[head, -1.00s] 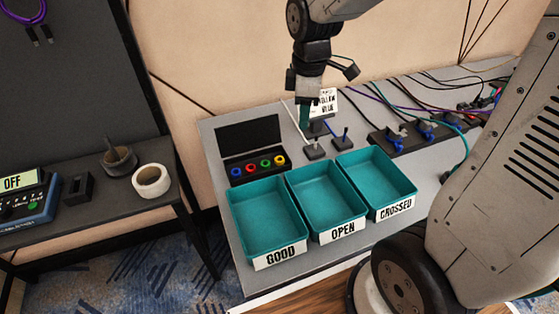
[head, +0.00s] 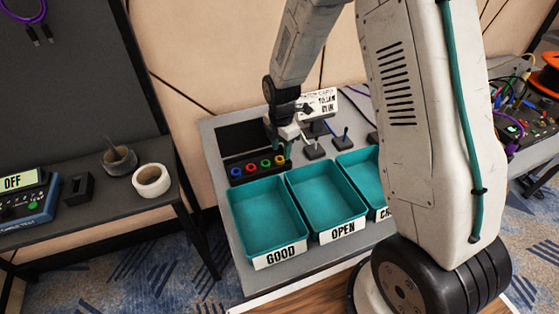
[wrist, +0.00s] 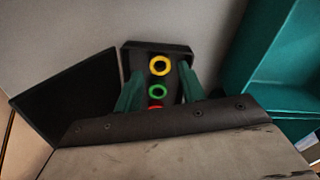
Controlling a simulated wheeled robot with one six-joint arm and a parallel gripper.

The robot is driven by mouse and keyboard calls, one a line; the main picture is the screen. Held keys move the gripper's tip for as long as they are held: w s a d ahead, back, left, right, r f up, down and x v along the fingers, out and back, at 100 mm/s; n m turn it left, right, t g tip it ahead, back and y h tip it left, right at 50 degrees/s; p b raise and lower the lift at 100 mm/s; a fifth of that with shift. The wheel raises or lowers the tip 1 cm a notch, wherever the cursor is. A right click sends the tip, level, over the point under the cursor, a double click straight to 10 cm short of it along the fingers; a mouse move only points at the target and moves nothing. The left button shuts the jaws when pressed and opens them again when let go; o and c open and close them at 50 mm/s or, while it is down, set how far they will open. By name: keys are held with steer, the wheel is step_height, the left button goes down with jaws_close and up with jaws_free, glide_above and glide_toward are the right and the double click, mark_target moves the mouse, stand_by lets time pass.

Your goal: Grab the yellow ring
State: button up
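The yellow ring (head: 280,160) sits at the right end of a row of coloured rings in a small black case (head: 262,178) with its lid open. Green (head: 266,163), red (head: 250,168) and blue (head: 236,172) rings are to its left. My gripper (head: 282,149) is just above the case's right end. In the wrist view, the yellow ring (wrist: 160,66) shows between the tips of the two teal fingers (wrist: 160,69), which are spread apart with nothing held. The green ring (wrist: 157,91) lies nearer the wrist, and the red one is mostly hidden.
Teal bins labelled GOOD (head: 265,225) and OPEN (head: 325,200) stand in front of the case. My arm partly hides the third bin (head: 362,180). A white card (head: 322,102) and small toggle-like posts (head: 314,151) stand behind the bins. A side table with tape (head: 151,180) is at left.

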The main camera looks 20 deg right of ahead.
mark_target(280, 161)
step_height(280, 161, down, 3)
steer(key=shift+f, duration=0.2)
steer(key=shift+c, duration=0.3)
steer(key=c, duration=0.7)
steer(key=shift+o, duration=0.2)
steer(key=shift+r, duration=0.15)
